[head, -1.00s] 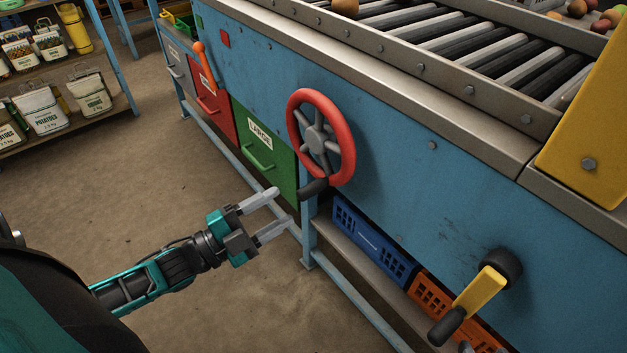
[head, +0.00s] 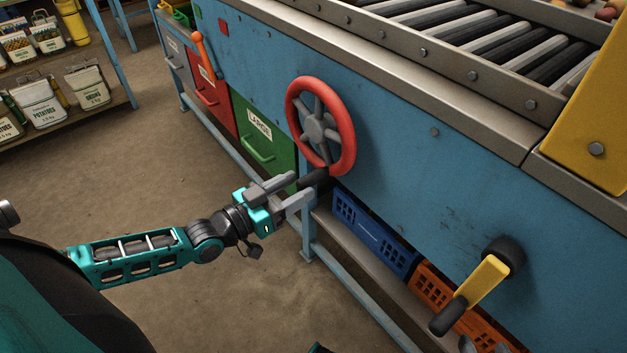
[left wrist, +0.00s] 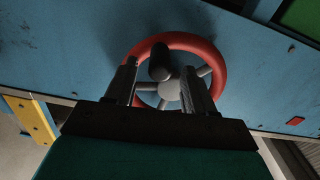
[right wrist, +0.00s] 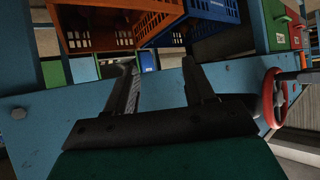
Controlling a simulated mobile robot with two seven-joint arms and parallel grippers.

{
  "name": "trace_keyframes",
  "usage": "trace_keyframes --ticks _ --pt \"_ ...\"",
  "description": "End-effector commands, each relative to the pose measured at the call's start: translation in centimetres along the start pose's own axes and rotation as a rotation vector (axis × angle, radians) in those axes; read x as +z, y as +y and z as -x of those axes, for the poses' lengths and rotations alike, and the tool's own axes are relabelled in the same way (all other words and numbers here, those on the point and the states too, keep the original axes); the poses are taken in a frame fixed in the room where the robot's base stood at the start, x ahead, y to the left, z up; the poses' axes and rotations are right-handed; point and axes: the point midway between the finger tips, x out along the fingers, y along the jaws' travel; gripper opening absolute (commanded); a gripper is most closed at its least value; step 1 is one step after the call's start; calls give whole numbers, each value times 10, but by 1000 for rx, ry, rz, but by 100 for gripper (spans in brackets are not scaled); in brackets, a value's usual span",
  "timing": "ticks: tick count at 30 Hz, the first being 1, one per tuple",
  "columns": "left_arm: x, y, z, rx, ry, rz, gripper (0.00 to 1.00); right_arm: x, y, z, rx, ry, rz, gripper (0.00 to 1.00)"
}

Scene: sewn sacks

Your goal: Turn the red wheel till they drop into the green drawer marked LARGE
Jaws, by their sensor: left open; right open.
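The red wheel (head: 315,128) with grey spokes is on the blue machine side in the head view. Its dark handle (head: 315,179) sticks out at the wheel's bottom. My left gripper (head: 300,187) is open, its fingertips at the handle. In the left wrist view the handle (left wrist: 159,61) shows between the open fingers (left wrist: 160,78), in front of the wheel (left wrist: 220,70). I cannot tell whether they touch it. The green drawer (head: 278,155) marked LARGE looks shut, left of the wheel. My right gripper (right wrist: 160,75) is open and empty in the right wrist view.
Rollers (head: 480,45) run along the top. A yellow crank (head: 482,282) sticks out at lower right. Blue (head: 375,240) and orange (head: 435,290) crates sit below. Red (head: 212,100) and grey (head: 177,65) drawers are further left. The floor at left is clear.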

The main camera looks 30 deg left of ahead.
Motion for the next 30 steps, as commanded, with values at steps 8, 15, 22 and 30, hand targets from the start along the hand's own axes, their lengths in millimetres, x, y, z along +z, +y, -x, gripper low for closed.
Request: trace_keyframes --ticks 8,15,22,30 --pt "1 0 -42 0 3 -1 54 1 -6 -6 -11 7 -16 54" --pt "0 0 -53 0 0 0 54 1 -8 -8 -15 4 -15 54" --pt "0 0 -53 0 0 0 53 0 -8 -8 -15 5 -14 54" --pt "0 0 -53 0 0 -1 27 0 -7 -8 -15 8 -10 54"
